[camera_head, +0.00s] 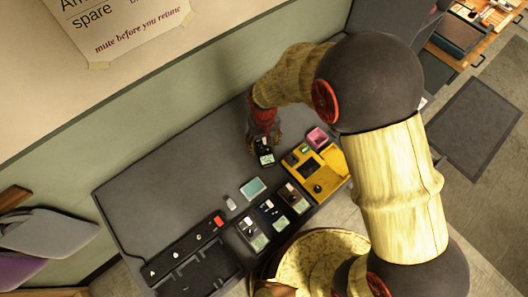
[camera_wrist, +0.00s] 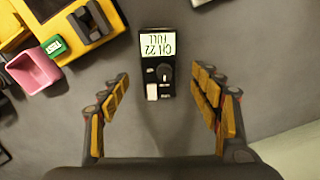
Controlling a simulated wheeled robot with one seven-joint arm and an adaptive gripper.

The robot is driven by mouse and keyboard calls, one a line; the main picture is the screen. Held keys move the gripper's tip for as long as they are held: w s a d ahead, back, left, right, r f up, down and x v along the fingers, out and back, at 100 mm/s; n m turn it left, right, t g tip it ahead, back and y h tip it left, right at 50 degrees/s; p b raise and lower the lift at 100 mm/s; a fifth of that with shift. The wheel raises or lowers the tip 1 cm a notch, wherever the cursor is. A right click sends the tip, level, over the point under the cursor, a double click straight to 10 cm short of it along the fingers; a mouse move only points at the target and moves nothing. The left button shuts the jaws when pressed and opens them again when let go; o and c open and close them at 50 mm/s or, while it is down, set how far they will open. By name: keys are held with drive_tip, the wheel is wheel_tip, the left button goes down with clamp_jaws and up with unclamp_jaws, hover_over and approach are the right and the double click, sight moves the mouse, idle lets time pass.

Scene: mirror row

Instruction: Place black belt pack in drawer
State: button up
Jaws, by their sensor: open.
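A black belt pack (camera_wrist: 152,77) lies on the grey counter, centred between my finger pairs in the wrist view. It has a knob, a white switch and a pale label reading "CH 22 FULL", upside down. In the head view the belt pack (camera_head: 265,155) is just below my gripper (camera_head: 264,136). My gripper (camera_wrist: 161,88) is open, with a finger pair on each side and clear gaps to the pack. A dark open recess (camera_head: 203,268) at the counter's front left looks like the drawer; the frame edge cuts it off.
A yellow tray (camera_head: 333,178) with small items and a pink cup (camera_head: 318,137) stand right of the pack. Several other devices sit in a row along the front. A teal pad (camera_head: 252,188) lies on the counter. The counter's left part is clear; a wall runs behind.

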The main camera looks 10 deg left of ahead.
sight(264, 149)
wheel_tip(264, 149, down, 4)
drive_tip(key=shift+f+b, duration=0.1)
drive_tip(key=shift+b, duration=0.35)
drive_tip(key=shift+c, duration=1.1)
drive_tip(key=c, duration=1.1)
drive_tip(key=shift+c, duration=0.9)
